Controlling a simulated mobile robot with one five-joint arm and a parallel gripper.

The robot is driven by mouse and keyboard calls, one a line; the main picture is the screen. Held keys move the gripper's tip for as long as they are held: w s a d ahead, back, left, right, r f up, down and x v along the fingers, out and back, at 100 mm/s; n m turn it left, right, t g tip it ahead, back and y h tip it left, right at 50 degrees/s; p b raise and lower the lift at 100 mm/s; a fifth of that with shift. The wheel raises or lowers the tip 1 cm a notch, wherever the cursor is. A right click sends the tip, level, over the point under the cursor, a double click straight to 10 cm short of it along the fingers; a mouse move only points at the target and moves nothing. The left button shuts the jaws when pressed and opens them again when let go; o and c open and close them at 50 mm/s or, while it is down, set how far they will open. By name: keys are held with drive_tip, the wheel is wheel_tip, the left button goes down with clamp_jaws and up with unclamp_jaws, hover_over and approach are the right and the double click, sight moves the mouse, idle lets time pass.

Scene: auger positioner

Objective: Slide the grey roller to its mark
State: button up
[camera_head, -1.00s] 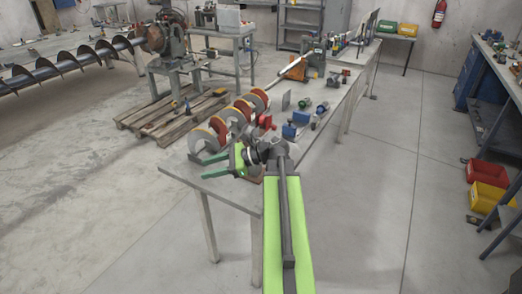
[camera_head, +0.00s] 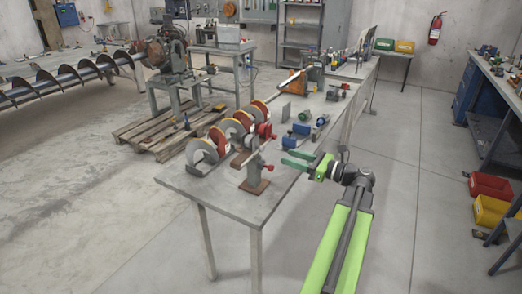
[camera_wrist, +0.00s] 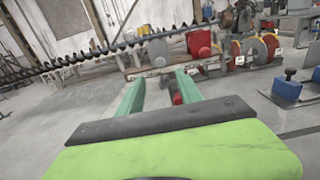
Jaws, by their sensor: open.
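A small positioner stand (camera_head: 254,172) with a grey-green post, red parts on top and a brown base stands near the table's front edge. In the wrist view, a grey rounded part (camera_wrist: 158,50) lies ahead beside a red part (camera_wrist: 199,42); it may be the grey roller, but I cannot tell for sure. The mark cannot be made out. My gripper (camera_head: 291,160) has green fingers and is to the right of the stand, apart from it, pointing left. In the wrist view my gripper (camera_wrist: 159,83) is open, with nothing held between its fingers.
Several auger flight discs (camera_head: 204,150) with red and yellow rims stand on the table (camera_head: 213,193) left of and behind the stand. Blue blocks (camera_head: 301,129) lie behind my gripper. A long auger (camera_head: 70,75) is at the far left.

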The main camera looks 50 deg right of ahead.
sight(263, 149)
drive_tip(key=x, duration=1.2)
drive_tip(key=shift+w, duration=0.15)
drive_tip(key=shift+c, duration=0.2)
clamp_jaws()
idle(0.6)
